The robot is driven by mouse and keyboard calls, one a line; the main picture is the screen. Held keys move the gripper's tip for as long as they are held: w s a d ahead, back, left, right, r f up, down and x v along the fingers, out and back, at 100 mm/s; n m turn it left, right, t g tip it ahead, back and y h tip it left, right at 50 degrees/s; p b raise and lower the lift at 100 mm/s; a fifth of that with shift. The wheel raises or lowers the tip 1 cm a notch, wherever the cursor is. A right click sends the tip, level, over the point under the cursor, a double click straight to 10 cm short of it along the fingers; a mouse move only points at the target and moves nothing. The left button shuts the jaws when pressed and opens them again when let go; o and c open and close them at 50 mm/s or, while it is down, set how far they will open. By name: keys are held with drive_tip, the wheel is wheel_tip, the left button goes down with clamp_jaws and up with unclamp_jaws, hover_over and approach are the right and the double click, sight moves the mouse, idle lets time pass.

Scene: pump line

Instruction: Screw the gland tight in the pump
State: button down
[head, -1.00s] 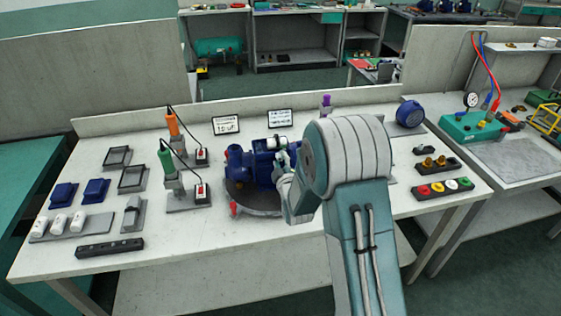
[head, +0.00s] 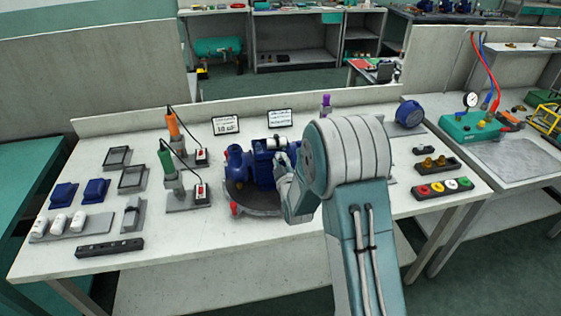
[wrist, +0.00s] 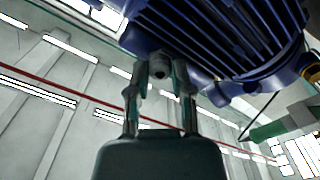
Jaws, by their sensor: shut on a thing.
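The blue pump (head: 262,170) stands on a round dark turntable (head: 262,210) at the middle of the bench. It fills the top of the wrist view as a blue finned body (wrist: 215,30). My gripper (wrist: 159,80) reaches the pump's right side from the front. Its two fingers are closed around a small grey part, seemingly the gland (wrist: 160,67), at the edge of the blue body. In the head view my arm hides the gland and much of the fingers. How deep the gland sits in the pump cannot be told.
Left of the pump stand a green-handled tool (head: 166,160) and an orange-handled tool (head: 174,125) in holders. A tray of brass parts (head: 437,164) and a rack of coloured rings (head: 443,188) lie at the right.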

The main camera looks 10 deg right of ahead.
drive_tip(key=shift+m, duration=0.6)
drive_tip(key=c, duration=0.6)
unclamp_jaws()
drive_tip(key=shift+m, duration=0.3)
drive_tip(key=shift+n, duration=1.8)
drive_tip(key=n, duration=0.3)
